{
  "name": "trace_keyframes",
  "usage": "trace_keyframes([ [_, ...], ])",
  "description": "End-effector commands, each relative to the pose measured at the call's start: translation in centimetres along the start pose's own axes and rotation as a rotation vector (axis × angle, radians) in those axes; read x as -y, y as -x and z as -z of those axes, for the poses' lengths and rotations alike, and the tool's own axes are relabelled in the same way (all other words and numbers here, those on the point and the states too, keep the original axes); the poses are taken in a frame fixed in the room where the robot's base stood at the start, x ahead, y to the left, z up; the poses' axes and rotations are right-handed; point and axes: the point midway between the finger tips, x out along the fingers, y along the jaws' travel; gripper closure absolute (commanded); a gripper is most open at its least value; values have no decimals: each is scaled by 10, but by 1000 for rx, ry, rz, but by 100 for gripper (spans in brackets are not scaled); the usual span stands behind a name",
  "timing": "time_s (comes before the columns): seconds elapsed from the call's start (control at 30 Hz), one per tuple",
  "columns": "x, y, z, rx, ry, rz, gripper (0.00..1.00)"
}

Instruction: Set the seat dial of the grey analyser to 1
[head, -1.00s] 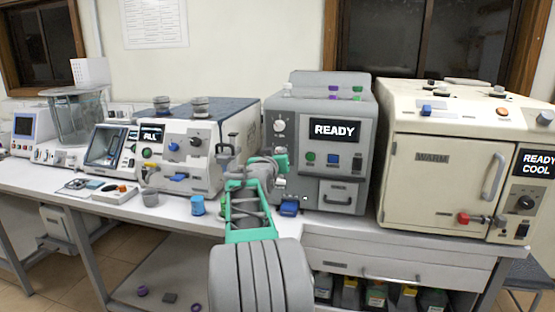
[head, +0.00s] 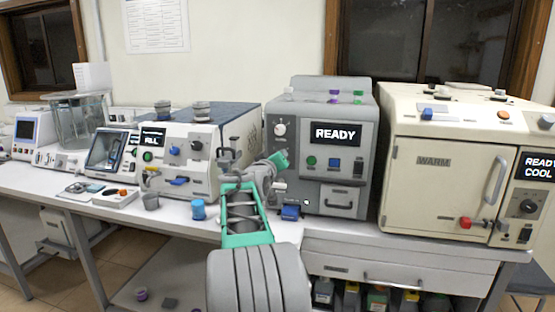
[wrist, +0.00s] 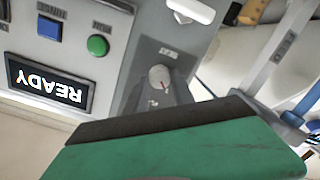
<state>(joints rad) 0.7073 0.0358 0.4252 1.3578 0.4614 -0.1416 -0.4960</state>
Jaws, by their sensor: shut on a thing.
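The grey analyser (head: 302,185) stands mid-bench in the head view, its screen reading READY. Its seat dial (wrist: 160,77) shows in the wrist view, which is turned nearly upside down. The dial has a pale round centre with a red mark, on a darker grey part under a small label. In the head view my gripper (head: 279,160) is at the left of the analyser's front and hides the dial. A green finger (wrist: 190,145) with a dark pad lies against the dial area in the wrist view. My gripper is shut on the dial; the number pointed at is unreadable.
Another pale knob (head: 280,130) sits above my gripper. Green and blue buttons (head: 334,163) are to its right. A blue item (head: 290,212) lies below. A white instrument (head: 180,150) stands left, a cream oven (head: 435,180) right.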

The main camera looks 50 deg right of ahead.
Motion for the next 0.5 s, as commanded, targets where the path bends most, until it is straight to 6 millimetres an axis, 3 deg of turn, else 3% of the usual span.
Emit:
trace_keyframes([
  [0.2,0,0,-1,1,1,0,100],
  [0.23,0,0,-1,1,1,0,68],
  [0.5,0,0,0,0,0,0,49],
])
